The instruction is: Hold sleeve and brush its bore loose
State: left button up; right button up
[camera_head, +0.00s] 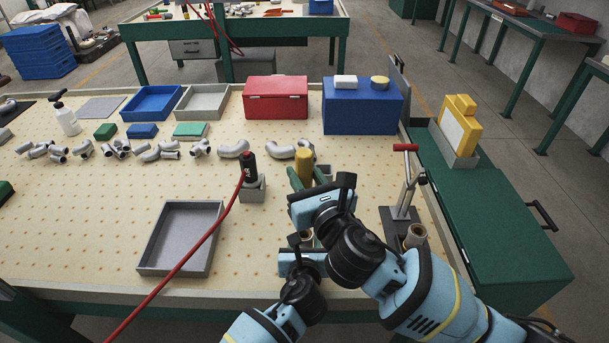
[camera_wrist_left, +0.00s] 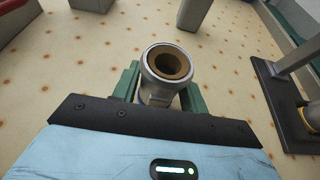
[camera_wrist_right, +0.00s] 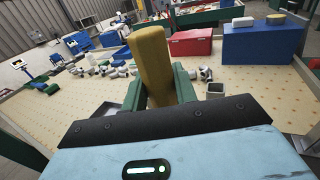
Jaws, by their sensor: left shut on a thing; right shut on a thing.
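My left gripper (camera_wrist_left: 160,95) is shut on a grey metal sleeve (camera_wrist_left: 158,85) that stands upright, its open end toward the camera. The sleeve's bore (camera_wrist_left: 170,63) shows a brown lining, and nothing is seen inside it. In the head view the sleeve (camera_head: 306,235) is partly hidden by my arms. My right gripper (camera_wrist_right: 158,92) is shut on the yellow handle (camera_wrist_right: 152,55) of the brush, which also shows in the head view (camera_head: 303,165). The handle points up. The bristles are hidden, and the brush does not show in the left wrist view.
A lever clamp (camera_head: 403,210) with a red handle and a brown-bored tube (camera_head: 416,235) are close on the right. An empty grey tray (camera_head: 180,238) and a grey block (camera_head: 252,190) holding a black tool are left. Pipe elbows (camera_head: 233,149) and boxes lie behind.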

pick_arm(q)
jog(key=shift+r, duration=0.1)
jog(key=o, duration=1.4)
jog(key=shift+c, duration=0.2)
jog(key=v, duration=1.2)
